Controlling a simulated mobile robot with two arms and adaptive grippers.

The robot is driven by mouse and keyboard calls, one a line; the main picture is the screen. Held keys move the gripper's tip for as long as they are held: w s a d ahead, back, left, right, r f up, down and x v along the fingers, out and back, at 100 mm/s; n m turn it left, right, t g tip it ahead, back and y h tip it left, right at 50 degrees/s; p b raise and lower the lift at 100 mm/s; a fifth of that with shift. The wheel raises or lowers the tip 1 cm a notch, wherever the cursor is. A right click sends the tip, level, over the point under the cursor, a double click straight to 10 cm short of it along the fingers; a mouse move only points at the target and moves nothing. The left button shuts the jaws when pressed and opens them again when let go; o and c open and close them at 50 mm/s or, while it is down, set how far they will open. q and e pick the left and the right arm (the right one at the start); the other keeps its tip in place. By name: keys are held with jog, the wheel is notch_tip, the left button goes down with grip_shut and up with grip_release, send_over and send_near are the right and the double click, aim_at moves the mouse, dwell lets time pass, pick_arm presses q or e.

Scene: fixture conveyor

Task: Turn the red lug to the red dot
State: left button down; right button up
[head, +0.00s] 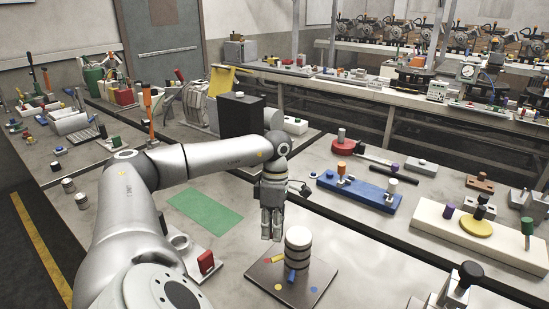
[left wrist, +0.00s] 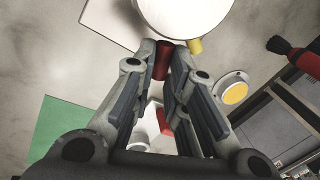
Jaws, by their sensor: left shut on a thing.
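A round stack of pale and black rings (head: 298,240) stands on a brown base plate (head: 322,272). My left gripper (head: 271,238) points down beside the stack. In the left wrist view its fingertips (left wrist: 163,48) are shut around the red lug (left wrist: 162,62), with a yellow piece (left wrist: 195,46) close by. A yellow dot (head: 278,287) and a blue dot (head: 314,290) show on the plate. My right gripper is out of view.
A pale plate with a red block (head: 206,262) lies left of the base plate. A green mat (head: 205,212) lies behind it. A blue fixture (head: 358,188) and a long white fixture (head: 450,228) stand to the right. A black box (head: 240,115) stands behind the arm.

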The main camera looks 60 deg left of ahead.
pick_arm(q)
jog(key=c, duration=1.5)
grip_release()
jog(key=shift+o, duration=0.2)
jog(key=shift+r, duration=0.15)
notch_tip(320, 180, up, 12)
jog(key=w+a, duration=0.1)
jog(key=shift+w+a+f, duration=0.25)
jog(key=shift+w+a, duration=0.1)
